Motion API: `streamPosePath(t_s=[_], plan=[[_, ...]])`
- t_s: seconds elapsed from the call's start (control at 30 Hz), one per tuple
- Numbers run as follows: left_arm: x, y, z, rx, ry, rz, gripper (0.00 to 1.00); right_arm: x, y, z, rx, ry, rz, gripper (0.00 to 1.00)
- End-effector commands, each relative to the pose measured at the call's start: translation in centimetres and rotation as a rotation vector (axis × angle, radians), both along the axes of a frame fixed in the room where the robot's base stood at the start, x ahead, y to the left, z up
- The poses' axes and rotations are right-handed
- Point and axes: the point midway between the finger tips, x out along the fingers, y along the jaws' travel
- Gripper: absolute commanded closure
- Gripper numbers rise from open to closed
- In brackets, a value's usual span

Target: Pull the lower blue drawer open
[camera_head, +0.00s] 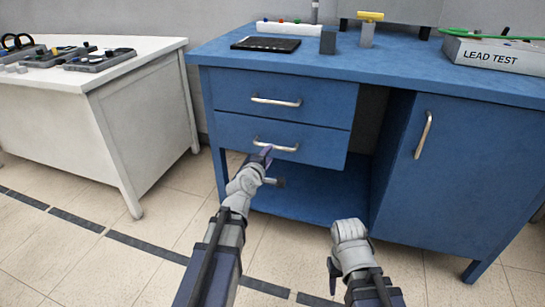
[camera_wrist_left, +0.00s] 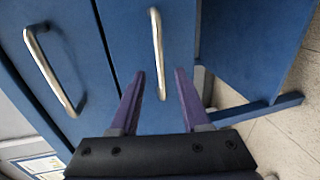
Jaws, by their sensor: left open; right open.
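The lower blue drawer (camera_head: 318,146) is shut, below the upper drawer (camera_head: 325,99) in the blue desk. Its silver handle (camera_head: 276,146) is a horizontal bar. My left gripper (camera_head: 268,152) is at this handle, near its left part. In the left wrist view the handle (camera_wrist_left: 157,45) runs in between the two purple fingers of my open left gripper (camera_wrist_left: 160,75); I see no finger closed on it. My right gripper (camera_head: 332,276) is low in front of the desk, away from the drawers, its fingers mostly hidden.
The blue cupboard door (camera_head: 450,170) with a vertical handle is at the right. A white table (camera_head: 130,75) with trays stands at the left. A LEAD TEST box (camera_head: 490,55) and a black tablet (camera_head: 266,44) lie on the desktop. Tiled floor in front is free.

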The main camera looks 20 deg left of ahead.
Motion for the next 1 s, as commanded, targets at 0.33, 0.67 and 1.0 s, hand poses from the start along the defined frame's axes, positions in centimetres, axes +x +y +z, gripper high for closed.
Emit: streamPosePath(t_s=[0.33, 0.67, 1.0], plan=[[1.3, 0.0, -0.3, -0.001, 0.000, 0.001, 0.53, 0.0, 0.0, -0.3, 0.000, 0.000, -0.001, 0.50], [6.2, -0.2, -1.3, 0.001, 0.000, 0.000, 0.53, 0.0, 0.0, -1.3, 0.000, 0.000, -0.003, 0.50], [7.7, -0.3, -1.6, 0.001, 0.001, 0.000, 0.53, 0.0, 0.0, -1.5, 0.000, 0.000, -0.004, 0.50]])
